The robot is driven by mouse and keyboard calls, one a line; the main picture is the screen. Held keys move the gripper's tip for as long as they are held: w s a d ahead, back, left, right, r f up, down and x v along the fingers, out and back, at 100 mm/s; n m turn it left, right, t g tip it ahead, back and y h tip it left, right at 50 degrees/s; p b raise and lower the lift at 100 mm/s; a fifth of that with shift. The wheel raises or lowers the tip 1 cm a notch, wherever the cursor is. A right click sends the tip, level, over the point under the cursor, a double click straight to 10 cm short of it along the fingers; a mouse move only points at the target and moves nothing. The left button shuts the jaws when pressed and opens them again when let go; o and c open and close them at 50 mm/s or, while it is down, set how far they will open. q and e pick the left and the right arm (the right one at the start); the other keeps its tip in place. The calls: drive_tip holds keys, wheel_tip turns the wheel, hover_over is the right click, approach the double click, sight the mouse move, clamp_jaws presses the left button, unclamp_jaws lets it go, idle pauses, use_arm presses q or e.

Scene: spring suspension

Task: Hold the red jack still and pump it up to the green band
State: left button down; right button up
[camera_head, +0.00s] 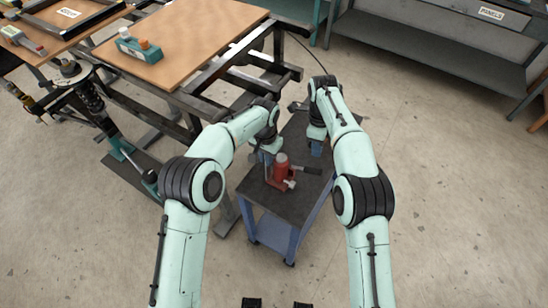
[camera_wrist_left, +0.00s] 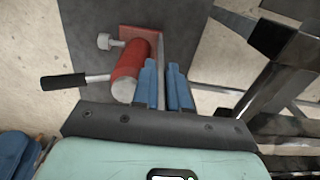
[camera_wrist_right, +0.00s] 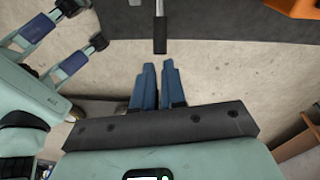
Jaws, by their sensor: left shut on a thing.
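The red jack (camera_head: 281,172) stands on the dark top of a small cart (camera_head: 262,203). Its black-gripped handle (camera_head: 307,170) points right in the head view. In the left wrist view the jack's red body (camera_wrist_left: 128,70) lies just left of my fingers. My left gripper (camera_wrist_left: 163,66) is shut on the edge of the jack by its red base. My right gripper (camera_wrist_right: 160,66) shows a narrow gap between its blue fingers, with nothing between them. The handle's black end (camera_wrist_right: 160,38) is just ahead of these fingertips, apart from them. I cannot make out a green band.
A bench with a wooden top (camera_head: 180,40) and dark frame stands close to the cart on the left. A spring strut (camera_head: 92,100) stands further left. A grey shelf bench (camera_head: 420,50) is at the back right. The floor right of the cart is clear.

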drive_tip(key=shift+d+f, duration=0.15)
drive_tip(key=shift+d, duration=0.15)
clamp_jaws()
drive_tip(key=d+y, duration=0.1)
drive_tip(key=y, duration=0.1)
drive_tip(key=s+d+f+t+y, duration=0.1)
drive_tip(key=d+y, duration=0.1)
drive_tip(key=s+d+f+n+t+y, duration=0.1)
drive_tip(key=d+y, duration=0.1)
drive_tip(key=shift+s, duration=0.15)
